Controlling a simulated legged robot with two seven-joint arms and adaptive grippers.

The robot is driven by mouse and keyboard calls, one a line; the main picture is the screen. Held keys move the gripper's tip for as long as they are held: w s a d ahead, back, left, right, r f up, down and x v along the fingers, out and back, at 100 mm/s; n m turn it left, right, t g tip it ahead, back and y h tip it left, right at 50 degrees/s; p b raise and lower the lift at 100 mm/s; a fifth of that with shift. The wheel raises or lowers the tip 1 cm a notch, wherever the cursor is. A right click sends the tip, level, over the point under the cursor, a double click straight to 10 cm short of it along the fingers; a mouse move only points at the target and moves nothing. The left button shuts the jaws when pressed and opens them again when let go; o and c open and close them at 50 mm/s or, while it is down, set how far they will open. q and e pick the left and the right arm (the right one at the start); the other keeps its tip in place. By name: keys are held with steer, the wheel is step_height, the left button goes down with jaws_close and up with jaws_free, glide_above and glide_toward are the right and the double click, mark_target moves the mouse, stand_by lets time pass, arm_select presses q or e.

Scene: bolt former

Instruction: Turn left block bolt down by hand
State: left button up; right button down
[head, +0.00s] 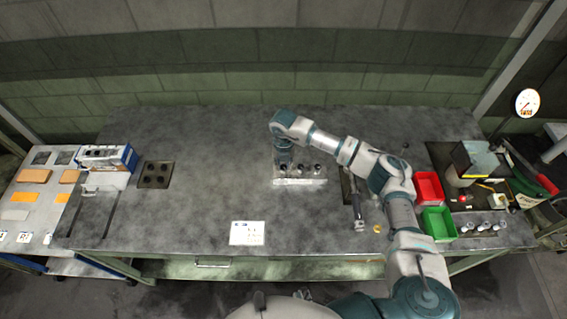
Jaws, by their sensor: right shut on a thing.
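A pale metal block (300,181) lies near the middle of the bench, with dark-headed bolts standing in a row in it. The middle bolt (300,168) and the right bolt (317,168) show clearly. My right arm comes in from the lower right and bends over the block. My right gripper (284,161) points down over the left end of the block and is shut on the left block bolt, which it mostly hides. How deep that bolt sits cannot be told. My left gripper is not in view.
A wrench-like tool (358,208) lies right of the block. A red bin (429,187) and a green bin (438,224) stand further right. A white card (247,233) lies in front, and a dark plate with holes (155,175) to the left. The bench between is clear.

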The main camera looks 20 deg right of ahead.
mark_target(283, 166)
steer(key=shift+w+r, duration=0.2)
steer(key=shift+r, duration=0.05)
stand_by(0.3)
steer(key=c, duration=1.1)
jaws_free()
steer(key=shift+o, duration=0.7)
steer(key=shift+f, duration=0.2)
steer(key=shift+s, duration=0.1)
steer(key=shift+r, duration=0.3)
step_height(283, 166, up, 11)
steer(key=shift+r, duration=0.15)
